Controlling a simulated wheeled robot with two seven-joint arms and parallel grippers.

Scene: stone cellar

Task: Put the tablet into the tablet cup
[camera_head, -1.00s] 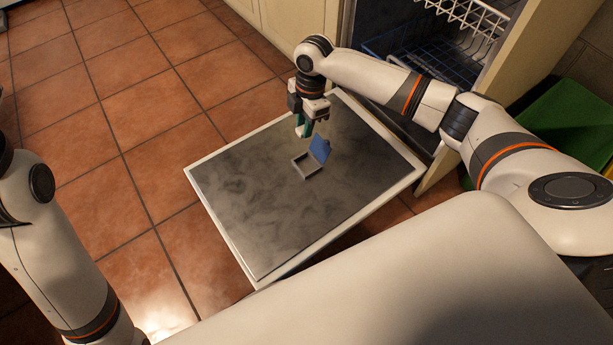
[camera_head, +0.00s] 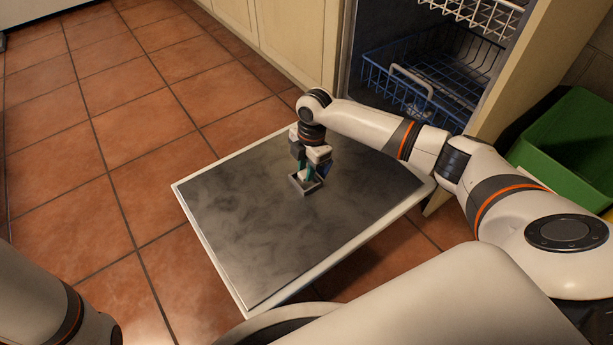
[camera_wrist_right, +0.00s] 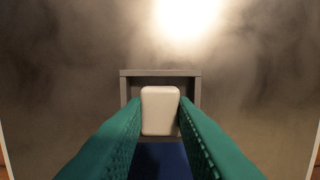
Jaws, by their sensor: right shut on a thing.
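The white tablet (camera_wrist_right: 160,108) is between the teal fingers of my right gripper (camera_head: 305,176), which is shut on it. The tablet cup (camera_head: 308,190) is a small grey square compartment on the inside of the lowered dishwasher door. Its blue lid (camera_head: 326,170) stands open, partly hidden by the gripper. In the right wrist view the tablet overlaps the cup opening, with the cup rim (camera_wrist_right: 160,73) behind it and the blue lid (camera_wrist_right: 160,158) below. I cannot tell whether the tablet is inside the cup or just above it. My left gripper is out of view.
The dishwasher door (camera_head: 235,225) lies open and flat, otherwise clear. Behind my right arm is the dishwasher opening with a blue lower rack (camera_head: 375,77) and a white upper rack (camera_head: 475,14). A green bin (camera_head: 570,150) stands at the right.

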